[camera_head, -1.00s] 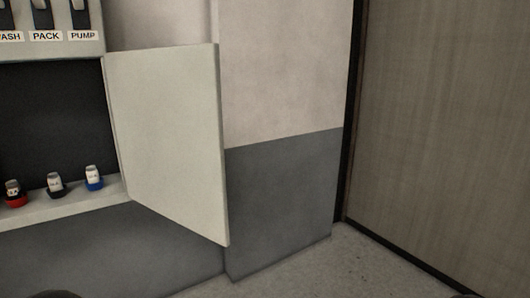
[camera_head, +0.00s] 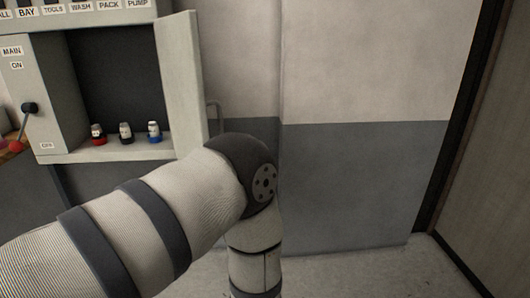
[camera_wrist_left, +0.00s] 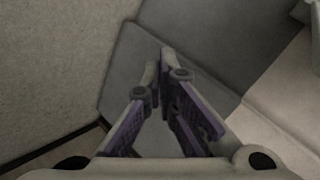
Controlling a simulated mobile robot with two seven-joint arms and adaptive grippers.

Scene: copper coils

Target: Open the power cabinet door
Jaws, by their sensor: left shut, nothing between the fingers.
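The power cabinet (camera_head: 60,85) stands at the left of the head view, its dark inside exposed. Its pale door (camera_head: 182,85) stands open on the right side of the opening, swung outward and seen at a slant. A thin handle (camera_head: 216,115) shows at the door's right edge. My left arm crosses the lower part of the head view, in front of the wall and below the door. My left gripper (camera_wrist_left: 160,60) shows only in the wrist view, its fingers closed together and empty, pointing toward grey and pale surfaces. My right gripper is out of view.
Several small colored fuse-like pieces (camera_head: 125,132) stand on the cabinet's lower ledge. A lever (camera_head: 27,112) sits on the cabinet's left face, between ON and OFF labels. A two-tone wall (camera_head: 365,130) and a brown panel (camera_head: 500,180) lie to the right. Bare floor shows below.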

